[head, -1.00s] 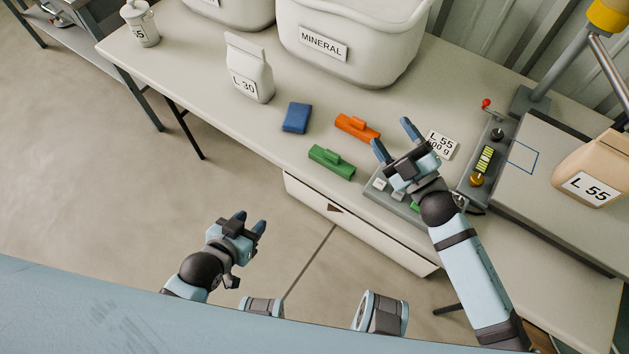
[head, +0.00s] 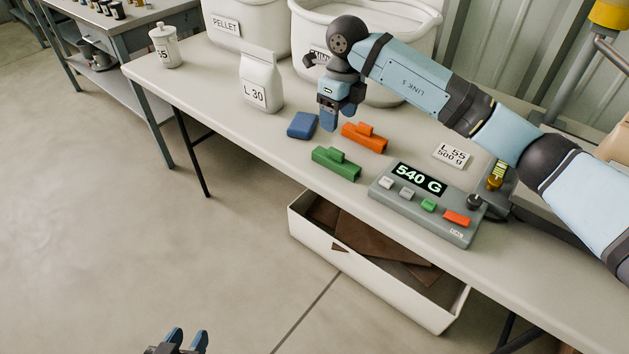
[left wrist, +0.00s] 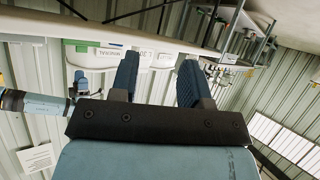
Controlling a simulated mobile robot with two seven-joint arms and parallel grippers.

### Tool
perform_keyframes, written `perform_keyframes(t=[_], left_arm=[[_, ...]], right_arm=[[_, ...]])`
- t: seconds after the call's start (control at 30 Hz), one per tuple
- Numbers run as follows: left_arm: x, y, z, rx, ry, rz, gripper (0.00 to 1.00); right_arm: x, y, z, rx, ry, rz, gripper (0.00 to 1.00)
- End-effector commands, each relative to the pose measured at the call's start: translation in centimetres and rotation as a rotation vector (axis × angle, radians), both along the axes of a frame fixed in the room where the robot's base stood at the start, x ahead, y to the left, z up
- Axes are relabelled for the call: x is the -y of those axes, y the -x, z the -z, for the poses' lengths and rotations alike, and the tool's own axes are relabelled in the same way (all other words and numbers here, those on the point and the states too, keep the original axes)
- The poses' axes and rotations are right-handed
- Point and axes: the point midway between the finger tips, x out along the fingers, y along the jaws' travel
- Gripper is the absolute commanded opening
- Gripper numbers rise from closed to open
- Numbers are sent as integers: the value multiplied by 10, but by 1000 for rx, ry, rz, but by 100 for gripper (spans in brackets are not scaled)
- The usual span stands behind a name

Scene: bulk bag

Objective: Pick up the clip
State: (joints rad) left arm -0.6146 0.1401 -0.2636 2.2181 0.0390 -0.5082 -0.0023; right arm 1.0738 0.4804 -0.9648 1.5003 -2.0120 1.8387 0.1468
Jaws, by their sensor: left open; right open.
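An orange clip (head: 365,138) and a green clip (head: 336,163) lie on the table, with a blue block (head: 302,125) to their left. My right gripper (head: 329,122) points down over the table between the blue block and the orange clip. It is open and seen nearly edge-on; its exact height above the table is hard to tell. My left gripper (head: 187,340) is open and empty at the bottom edge, over the floor; its two fingers also show apart in the left wrist view (left wrist: 157,78).
A scale (head: 428,205) reading 540 G stands at the front right, beside an "L 55 500 g" card (head: 452,155). A drawer (head: 375,286) below is open with brown sheets inside. A white L 30 bag (head: 261,82) and white tubs (head: 245,25) stand behind.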

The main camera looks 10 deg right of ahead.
Motion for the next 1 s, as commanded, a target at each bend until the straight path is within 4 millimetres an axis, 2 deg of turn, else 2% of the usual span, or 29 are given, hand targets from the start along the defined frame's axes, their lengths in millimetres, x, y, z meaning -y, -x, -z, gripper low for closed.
perform_keyframes(t=[0.13,0.4,0.5,0.77,1.0], left_arm=[[0,0,2,3,3,1,43],[2,-1,4,11,12,3,43],[2,-1,4,14,15,3,43],[3,-1,4,17,19,4,43],[4,-1,6,26,29,5,43]], right_arm=[[10,-5,5,10,52,16,64],[9,-4,57,9,49,15,64],[9,-4,71,9,47,15,64],[8,-5,87,11,46,15,64],[6,-6,122,8,46,15,64]])
